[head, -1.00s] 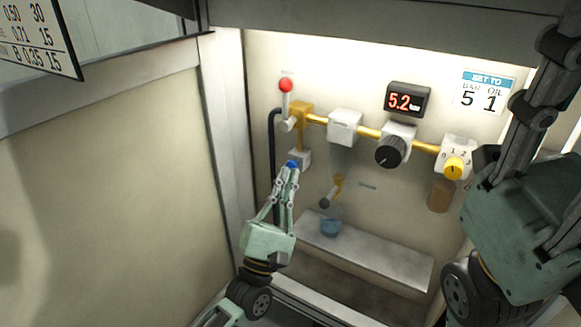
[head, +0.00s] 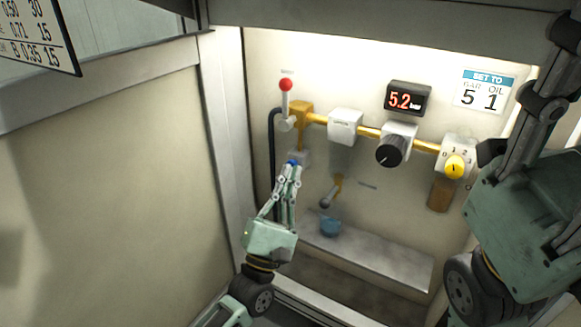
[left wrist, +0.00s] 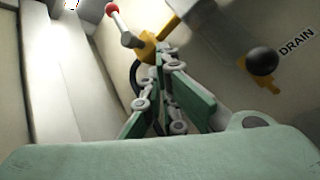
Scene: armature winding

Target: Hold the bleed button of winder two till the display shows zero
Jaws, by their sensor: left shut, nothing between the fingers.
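The blue bleed button (head: 291,162) sits on a small pale block under the brass fitting at the left end of the pipe. My left gripper (head: 291,169) is shut and empty, with its fingertips right at the button; I cannot tell whether they press it. In the left wrist view, the shut fingers (left wrist: 168,60) point up at the brass fitting (left wrist: 146,46), and the button is hidden. The display (head: 407,99) reads 5.2 bar in red. My right gripper (head: 525,205) is large at the right edge; its fingertips are not clear.
A red-knobbed lever (head: 285,86) stands above the fitting. A black knob (head: 390,151) and yellow dial (head: 454,167) are along the pipe. Side walls enclose the bay.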

